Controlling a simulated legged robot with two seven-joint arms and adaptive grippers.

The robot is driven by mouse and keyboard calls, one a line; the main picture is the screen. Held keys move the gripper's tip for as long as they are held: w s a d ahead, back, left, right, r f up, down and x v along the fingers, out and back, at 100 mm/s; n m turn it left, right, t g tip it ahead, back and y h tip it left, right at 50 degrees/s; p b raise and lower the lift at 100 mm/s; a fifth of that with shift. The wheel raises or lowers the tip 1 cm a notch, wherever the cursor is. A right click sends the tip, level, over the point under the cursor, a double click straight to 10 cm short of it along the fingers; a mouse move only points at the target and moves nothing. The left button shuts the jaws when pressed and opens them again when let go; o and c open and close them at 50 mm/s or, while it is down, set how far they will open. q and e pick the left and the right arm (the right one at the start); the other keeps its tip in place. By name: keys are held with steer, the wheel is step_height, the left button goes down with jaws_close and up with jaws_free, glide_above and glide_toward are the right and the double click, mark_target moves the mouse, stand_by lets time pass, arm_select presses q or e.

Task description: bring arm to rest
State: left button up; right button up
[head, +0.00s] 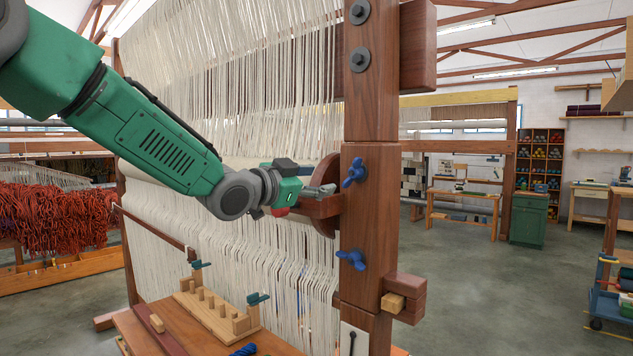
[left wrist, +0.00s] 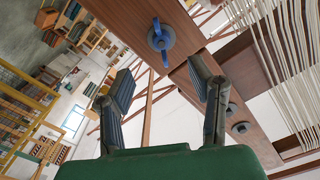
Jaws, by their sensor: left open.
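My left arm (head: 155,140) is green with dark grey joints and reaches in from the upper left. My left gripper (head: 322,190) is beside the loom's wooden post, close to a round wooden part and a short wooden bracket (head: 318,206). Whether it touches them cannot be told. In the left wrist view the two dark fingers (left wrist: 163,85) stand apart with nothing between them. A blue wing knob (left wrist: 161,39) on a wooden beam shows beyond the fingers. My right gripper does not show.
The loom's thick post (head: 368,130) carries blue wing knobs (head: 354,171) on its face. Pale warp threads (head: 230,90) hang behind my arm. A pegged wooden block (head: 215,308) sits on a bench below. Open floor (head: 480,290) lies to the right.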

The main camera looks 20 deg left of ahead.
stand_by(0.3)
arm_select(q)
steer(key=s+d+f+n+g+y+b, duration=0.15)
steer(key=s+f, duration=0.25)
steer(key=f, duration=1)
steer(key=s+f+n+g+y+b, duration=0.1)
steer(key=s+f+n+g+b, duration=0.2)
steer(key=f, duration=1.2)
steer(key=s+d+f+n+g+y, duration=0.1)
steer(key=s+f+g, duration=0.3)
steer(key=f, duration=1)
steer(key=s+a+f+n+g+y+b, duration=0.1)
steer(key=s+f+n+g+b, duration=0.25)
steer(key=s+f, duration=1.5)
steer(key=s+a+f+g+y, duration=0.1)
steer(key=s+f+g, duration=0.1)
steer(key=s, duration=0.6)
steer(key=s+a+f+g+b, duration=0.1)
steer(key=s+f, duration=0.3)
steer(key=s, duration=0.5)
steer(key=shift+s+a+f+n+g+y, duration=0.15)
steer(key=shift+a+f+n+g+y, duration=0.2)
steer(key=shift+g, duration=0.35)
steer(key=shift+d+f, duration=0.1)
steer(key=shift+d, duration=0.05)
